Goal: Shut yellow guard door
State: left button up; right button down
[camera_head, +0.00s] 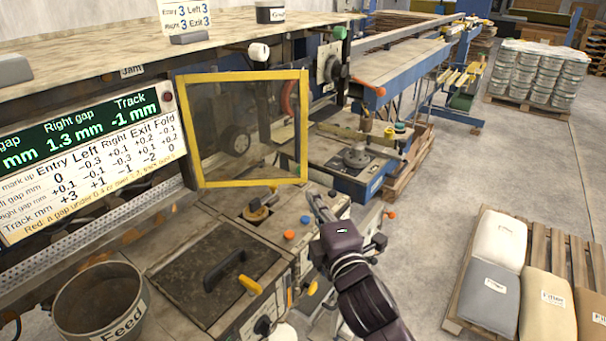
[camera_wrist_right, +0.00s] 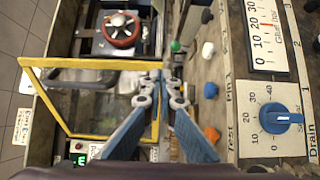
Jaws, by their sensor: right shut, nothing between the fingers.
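The yellow guard door (camera_head: 306,128) is a yellow frame with a clear, smudged panel. It stands upright over the machine's side in the middle of the head view. In the right wrist view the yellow guard door (camera_wrist_right: 92,64) fills the left half, seen at a slant. My right gripper (camera_head: 317,204) is shut and empty, just right of and below the door's lower right corner. In the right wrist view my right gripper (camera_wrist_right: 161,82) overlaps the door's right bar; I cannot tell whether it touches. My left gripper is not in view.
Below the door are a black-handled hatch (camera_head: 190,292), orange and blue knobs and a Feed bucket (camera_head: 95,300). A gap readout board (camera_head: 85,165) stands at left. Sacks on a pallet (camera_head: 455,290) lie at right. The floor between is clear. A blue dial (camera_wrist_right: 280,118) shows in the wrist view.

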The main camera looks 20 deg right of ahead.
aim_at(305, 181)
jog(key=w+p, duration=0.2)
jog(key=w, duration=0.5)
jog(key=shift+w+r, duration=0.1)
jog(key=shift+w, duration=0.15)
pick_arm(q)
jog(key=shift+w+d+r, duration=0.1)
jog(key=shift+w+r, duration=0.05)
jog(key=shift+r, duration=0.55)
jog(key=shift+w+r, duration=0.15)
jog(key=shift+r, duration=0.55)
pick_arm(e)
jog(key=shift+w, duration=0.75)
